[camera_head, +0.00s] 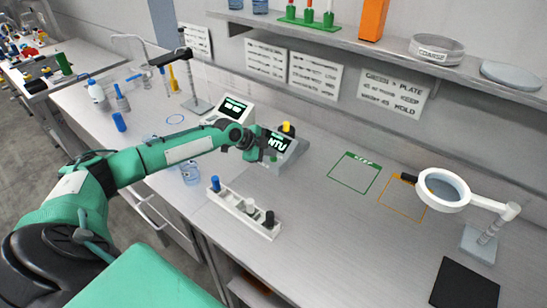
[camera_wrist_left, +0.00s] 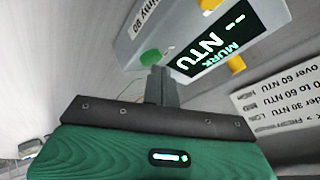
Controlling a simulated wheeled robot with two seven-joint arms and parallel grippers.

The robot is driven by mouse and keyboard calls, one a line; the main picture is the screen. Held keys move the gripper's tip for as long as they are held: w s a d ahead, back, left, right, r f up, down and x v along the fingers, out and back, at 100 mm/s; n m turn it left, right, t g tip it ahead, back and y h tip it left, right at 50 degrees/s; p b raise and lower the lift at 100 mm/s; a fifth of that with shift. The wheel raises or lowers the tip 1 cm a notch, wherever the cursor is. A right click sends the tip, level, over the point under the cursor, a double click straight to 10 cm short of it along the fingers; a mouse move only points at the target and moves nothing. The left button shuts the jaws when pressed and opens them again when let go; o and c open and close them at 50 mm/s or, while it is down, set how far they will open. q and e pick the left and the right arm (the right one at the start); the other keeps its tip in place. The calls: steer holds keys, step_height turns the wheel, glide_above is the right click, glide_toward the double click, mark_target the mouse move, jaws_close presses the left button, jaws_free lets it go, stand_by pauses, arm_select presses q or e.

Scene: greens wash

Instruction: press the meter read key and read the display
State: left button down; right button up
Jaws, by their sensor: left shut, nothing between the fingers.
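The meter (camera_head: 293,158) is a light grey box with a dark display (camera_head: 278,145) that shows "NTU". In the left wrist view the display (camera_wrist_left: 215,45) appears upside down, with "MURK", "NTU" and two dashes instead of a number. A green key (camera_wrist_left: 150,57) is on the meter's face beside the display. My left gripper (camera_head: 264,155) is at the meter's front; its shut, empty fingers (camera_wrist_left: 158,72) point at the green key. The fingertips are very near the key; I cannot tell whether they touch it. My right gripper is not in view.
A second device with a screen (camera_head: 235,106) stands behind my left forearm. A white rack with vials (camera_head: 243,211) is in front of the meter. A yellow-capped item (camera_head: 288,128) is at the meter's back. A magnifier (camera_head: 443,188) stands at the right. The bench between has free room.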

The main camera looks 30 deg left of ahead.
mark_target(270, 158)
arm_select(q)
steer(key=shift+r, duration=0.45)
steer(key=shift+r, duration=0.1)
steer(key=shift+r+p, duration=1.55)
steer(key=shift+r, duration=0.9)
stand_by(0.3)
